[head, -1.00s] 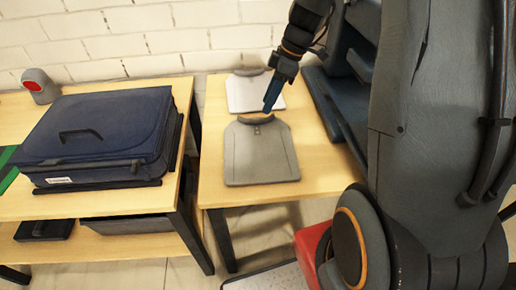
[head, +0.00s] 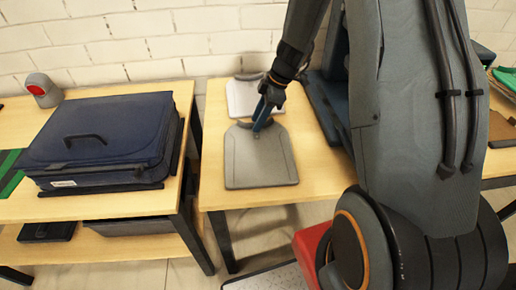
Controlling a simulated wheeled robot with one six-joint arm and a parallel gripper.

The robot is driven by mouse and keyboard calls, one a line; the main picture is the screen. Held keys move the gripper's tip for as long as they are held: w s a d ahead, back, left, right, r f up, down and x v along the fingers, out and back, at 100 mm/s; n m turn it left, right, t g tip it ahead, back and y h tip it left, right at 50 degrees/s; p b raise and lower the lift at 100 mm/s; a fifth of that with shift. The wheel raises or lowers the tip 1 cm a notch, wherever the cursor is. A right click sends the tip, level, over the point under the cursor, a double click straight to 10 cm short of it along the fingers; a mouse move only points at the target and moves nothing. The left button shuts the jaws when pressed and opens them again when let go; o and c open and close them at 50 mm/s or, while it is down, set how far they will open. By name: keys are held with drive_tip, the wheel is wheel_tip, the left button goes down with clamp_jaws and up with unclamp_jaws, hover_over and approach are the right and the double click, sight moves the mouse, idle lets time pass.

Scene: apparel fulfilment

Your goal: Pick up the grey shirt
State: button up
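The grey shirt (head: 259,163) lies flat and folded on the wooden table (head: 318,180), its collar end toward the wall. My gripper (head: 257,129) points down at the collar end of the grey shirt, with its blue fingers over or at the collar. I cannot tell whether the fingers touch the cloth or how far apart they are. A white folded shirt (head: 243,97) lies behind the grey shirt, nearer the wall, partly hidden by my arm.
A closed navy suitcase (head: 100,140) lies on a second table at left, across a narrow gap. A red and grey device (head: 42,90) stands behind it. Dark blue-grey shelving (head: 325,115) stands on the right side of the shirt table. A brick wall is behind.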

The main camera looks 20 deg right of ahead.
drive_tip(key=shift+f, duration=0.1)
clamp_jaws()
idle(0.4)
